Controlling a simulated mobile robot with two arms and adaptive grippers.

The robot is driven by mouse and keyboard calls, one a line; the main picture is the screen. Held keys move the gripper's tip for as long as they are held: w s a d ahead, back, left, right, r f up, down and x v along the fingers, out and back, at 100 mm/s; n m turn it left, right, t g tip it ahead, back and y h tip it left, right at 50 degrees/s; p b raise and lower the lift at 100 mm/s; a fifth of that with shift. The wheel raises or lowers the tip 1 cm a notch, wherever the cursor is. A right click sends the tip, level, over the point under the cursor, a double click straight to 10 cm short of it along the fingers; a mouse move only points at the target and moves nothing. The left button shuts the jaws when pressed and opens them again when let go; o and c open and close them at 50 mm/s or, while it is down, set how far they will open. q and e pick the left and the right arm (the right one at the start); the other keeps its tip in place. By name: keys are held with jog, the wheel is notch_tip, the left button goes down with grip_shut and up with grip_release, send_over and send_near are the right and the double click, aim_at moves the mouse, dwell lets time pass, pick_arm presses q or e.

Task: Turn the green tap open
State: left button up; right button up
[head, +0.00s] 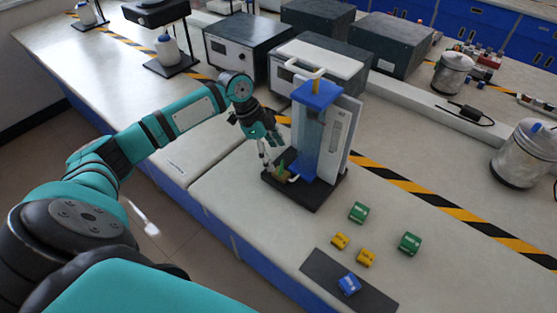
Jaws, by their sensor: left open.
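The green tap (281,168) is small and sits low on the left side of a blue and clear upright apparatus (314,130), which stands on a black base (318,199). My left gripper (267,160) is open, pointing down, right beside the tap's upper left. I cannot tell whether its fingers touch the tap. Nothing shows between the fingers. My right gripper is out of view.
Green blocks (358,212), yellow blocks (366,258) and a blue block (349,285) on a dark mat (322,270) lie in front right. Grey boxes (246,42) stand behind the apparatus. A metal pot (522,158) stands far right. The bench left of the apparatus is clear.

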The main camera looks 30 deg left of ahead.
aim_at(281, 169)
pick_arm(q)
jog(key=x, duration=0.3)
jog(key=shift+d+f, duration=0.15)
jog(key=shift+f, duration=0.1)
jog(key=shift+w+d+f, duration=0.1)
jog(key=shift+f, duration=0.25)
jog(key=c, duration=1.2)
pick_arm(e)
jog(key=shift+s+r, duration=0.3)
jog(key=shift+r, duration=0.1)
